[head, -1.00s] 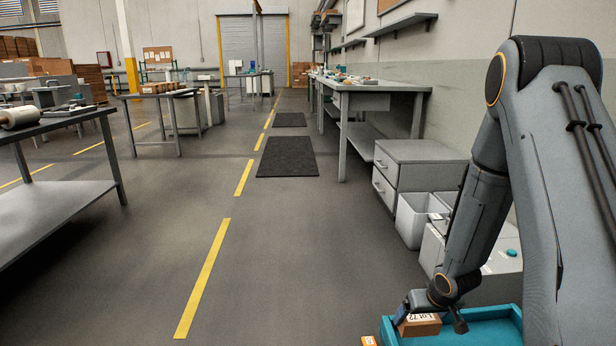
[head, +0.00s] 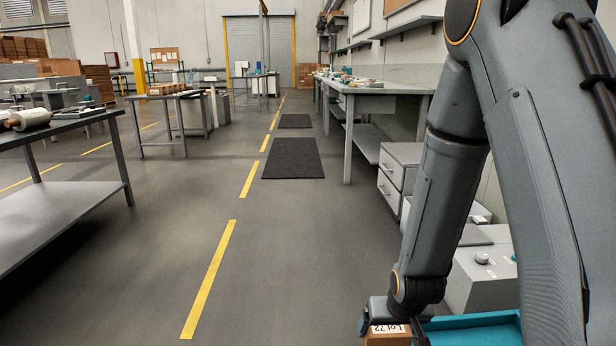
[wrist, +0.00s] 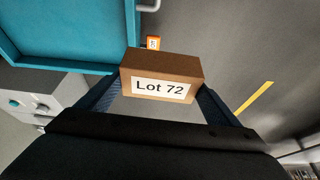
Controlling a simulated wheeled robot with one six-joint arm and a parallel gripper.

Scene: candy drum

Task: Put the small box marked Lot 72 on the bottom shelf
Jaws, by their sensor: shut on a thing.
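The small brown box marked Lot 72 (wrist: 161,64) is between the two fingers of my gripper (wrist: 160,98) in the wrist view, with its white label facing the camera. My gripper is shut on it. In the head view the box (head: 388,338) shows at the bottom edge, partly cut off, under my gripper (head: 392,322). It is held beside the teal tray (head: 470,322). No shelf is clearly marked as the bottom one; a low shelf (head: 50,212) shows under the table at the left.
A grey box with buttons (head: 478,285) stands beyond the tray at the right. A drawer cabinet (head: 392,182) and a long workbench (head: 372,92) line the right wall. A small orange thing (wrist: 153,43) lies past the held box. The floor along the yellow dashed line (head: 210,275) is clear.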

